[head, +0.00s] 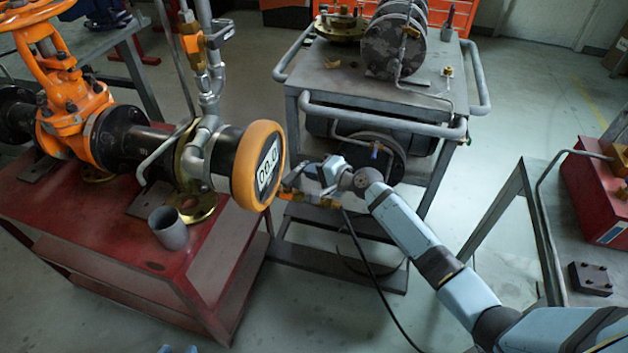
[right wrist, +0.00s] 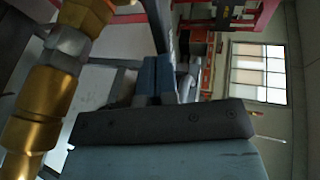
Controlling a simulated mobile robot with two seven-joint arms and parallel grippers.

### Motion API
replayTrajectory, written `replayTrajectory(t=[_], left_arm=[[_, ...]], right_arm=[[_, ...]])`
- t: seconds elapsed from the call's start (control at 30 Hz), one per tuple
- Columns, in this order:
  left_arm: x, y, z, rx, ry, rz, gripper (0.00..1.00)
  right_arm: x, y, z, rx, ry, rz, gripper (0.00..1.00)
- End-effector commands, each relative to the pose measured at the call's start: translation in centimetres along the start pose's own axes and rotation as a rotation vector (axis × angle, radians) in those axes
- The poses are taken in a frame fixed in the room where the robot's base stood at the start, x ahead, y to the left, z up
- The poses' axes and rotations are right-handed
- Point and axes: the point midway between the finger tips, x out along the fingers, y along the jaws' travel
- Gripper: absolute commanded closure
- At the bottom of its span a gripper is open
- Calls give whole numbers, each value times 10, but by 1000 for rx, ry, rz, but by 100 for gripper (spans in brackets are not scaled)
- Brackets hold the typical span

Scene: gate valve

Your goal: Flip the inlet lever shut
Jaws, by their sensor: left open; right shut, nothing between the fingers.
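My right gripper (head: 294,178) is just right of the round orange-rimmed gauge (head: 259,165) in the head view. In the right wrist view its fingers (right wrist: 158,78) are together with nothing between them. A brass fitting (right wrist: 40,105) stands left of them there; brass fittings (head: 322,199) also show beside the gripper in the head view. A dark grey bar (right wrist: 157,25) runs past the fingertips; I cannot tell if it is the inlet lever. The lever is not clearly seen in the head view.
An orange gate valve (head: 70,115) and its pipe sit on a red stand (head: 110,262), with a grey cup (head: 168,228) near its edge. A grey cart (head: 385,85) stands behind my right gripper. A black cable (head: 372,275) hangs down to the floor.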

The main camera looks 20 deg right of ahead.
Motion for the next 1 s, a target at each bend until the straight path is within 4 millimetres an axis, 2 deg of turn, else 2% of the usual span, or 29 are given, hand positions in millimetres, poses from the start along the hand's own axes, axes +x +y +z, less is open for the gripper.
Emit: replayTrajectory(t=[0.03, 0.33, 1.0], left_arm=[[8, 1, 12, 0, 8, 3, 57], [9, 10, 1, -31, 78, 37, 57], [8, 11, -2, -36, 84, 41, 57]], right_arm=[[5, 8, -3, -14, -28, -1, 100], [16, -1, -7, -69, -214, -1, 100], [24, -8, -8, -66, -210, -1, 100]])
